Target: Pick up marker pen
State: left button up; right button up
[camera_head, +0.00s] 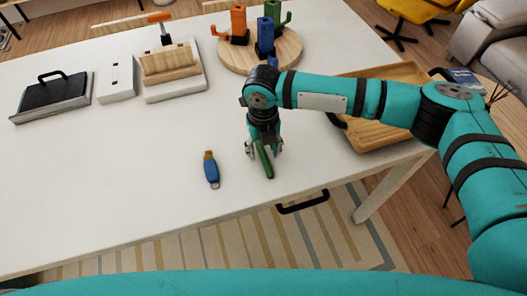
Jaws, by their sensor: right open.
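A green marker pen (264,160) lies on the white table (120,190) near its front edge. My right gripper (265,152) points down over the pen, with its fingers on either side of the pen's upper part. It is open, and I cannot tell whether the fingers touch the pen. My left gripper does not show.
A blue USB-like stick with a tan end (211,171) lies left of the pen. A wooden tray (385,128) is at the right, partly behind my arm. Colored holders stand on a round board (286,57) at the back. The table's left front is clear.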

jog(key=shift+s+f, duration=0.1)
jog(key=shift+f, duration=0.4)
grip_shut()
jog(key=shift+r, duration=0.1)
